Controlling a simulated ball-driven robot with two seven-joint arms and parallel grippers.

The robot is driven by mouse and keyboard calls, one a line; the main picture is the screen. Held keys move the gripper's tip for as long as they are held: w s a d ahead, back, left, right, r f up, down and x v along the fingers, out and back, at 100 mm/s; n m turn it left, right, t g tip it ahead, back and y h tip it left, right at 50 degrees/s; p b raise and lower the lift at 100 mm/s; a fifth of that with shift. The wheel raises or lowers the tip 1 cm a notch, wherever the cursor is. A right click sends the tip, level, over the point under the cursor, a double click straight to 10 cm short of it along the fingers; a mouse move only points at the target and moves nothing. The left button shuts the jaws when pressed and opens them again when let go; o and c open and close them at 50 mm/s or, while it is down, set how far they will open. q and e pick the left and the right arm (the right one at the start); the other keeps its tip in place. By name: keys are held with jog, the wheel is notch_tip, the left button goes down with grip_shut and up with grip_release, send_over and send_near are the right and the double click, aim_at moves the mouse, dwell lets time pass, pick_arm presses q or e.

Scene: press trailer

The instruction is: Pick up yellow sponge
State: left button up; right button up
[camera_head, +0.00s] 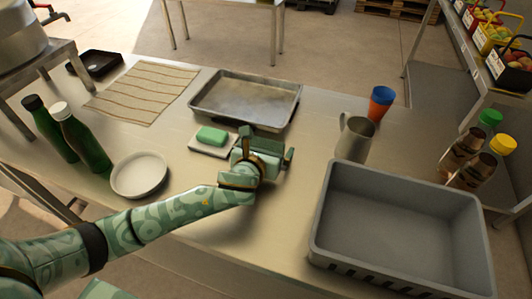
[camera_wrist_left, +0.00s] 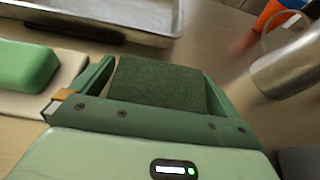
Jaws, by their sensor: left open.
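My left gripper (camera_head: 267,145) is open, low over the table just right of the green soap bar and in front of the metal tray. In the left wrist view, a block with a rough dark green top (camera_wrist_left: 157,84) lies between the two open fingers. It looks like a sponge with its scouring side up, but no yellow shows. I cannot tell whether the fingers touch it. In the head view my gripper hides it. My right gripper is not in view.
The green soap bar (camera_head: 211,134) on its pale dish (camera_head: 201,149) is close to my left finger. A shallow metal tray (camera_head: 203,117) lies behind. A metal jug (camera_head: 354,139), an orange-blue cup (camera_head: 380,103) and a grey bin (camera_head: 330,212) stand right; a white bowl (camera_head: 138,176) stands left.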

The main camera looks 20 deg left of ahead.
pick_arm(q)
jog(key=c, duration=0.9)
jog(key=shift+r, duration=0.15)
